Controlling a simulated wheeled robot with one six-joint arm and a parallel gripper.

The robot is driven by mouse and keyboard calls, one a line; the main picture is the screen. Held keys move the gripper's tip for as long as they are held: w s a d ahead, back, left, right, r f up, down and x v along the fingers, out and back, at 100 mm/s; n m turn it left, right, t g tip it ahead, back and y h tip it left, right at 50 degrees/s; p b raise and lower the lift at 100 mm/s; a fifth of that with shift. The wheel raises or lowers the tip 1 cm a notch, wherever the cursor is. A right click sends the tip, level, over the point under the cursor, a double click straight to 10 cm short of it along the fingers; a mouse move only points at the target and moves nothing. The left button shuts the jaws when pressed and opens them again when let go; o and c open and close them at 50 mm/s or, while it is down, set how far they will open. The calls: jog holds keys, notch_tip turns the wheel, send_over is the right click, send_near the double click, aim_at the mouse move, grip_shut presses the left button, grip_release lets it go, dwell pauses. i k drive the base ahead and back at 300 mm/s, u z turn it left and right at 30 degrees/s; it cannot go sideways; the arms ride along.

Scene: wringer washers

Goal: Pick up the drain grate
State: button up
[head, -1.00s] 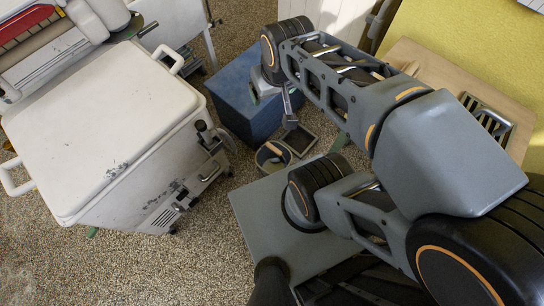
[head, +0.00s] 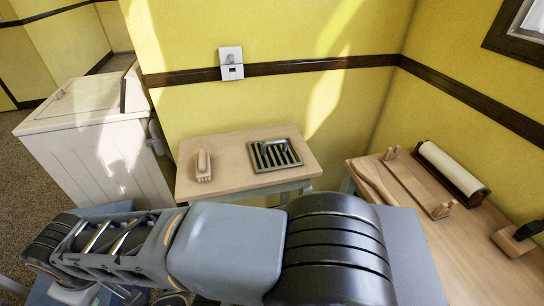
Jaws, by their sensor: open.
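The drain grate (head: 270,157) is a square metal grate with dark slots and a raised grey handle bar. It lies flat on the right part of a small light-wood table (head: 228,157) against the yellow wall. My gripper (head: 100,293) shows only in part at the bottom left, below my wrist, and its fingertips are partly cut off by the frame edge. It is open, with nothing seen in it. It is well away from the grate, to the left and nearer to me. My arm crosses the view in front of the table.
A wooden brush-like block (head: 203,166) lies on the table's left part. A white cabinet (head: 100,150) stands at the left. A wooden bench (head: 440,240) at the right holds a white roller (head: 450,168) and a dark-headed tool (head: 516,238). A switch plate (head: 231,63) is on the wall.

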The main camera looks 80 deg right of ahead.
aim_at(275, 154)
jog(key=k, duration=0.4)
jog(key=u, duration=1.55)
jog(key=i, duration=0.7)
jog(key=z, duration=4.4)
jog(key=i, duration=0.5)
jog(key=z, duration=0.1)
jog(key=k, duration=0.5)
jog(key=z, duration=1.6)
jog(key=i, duration=0.75)
jog(key=z, duration=0.05)
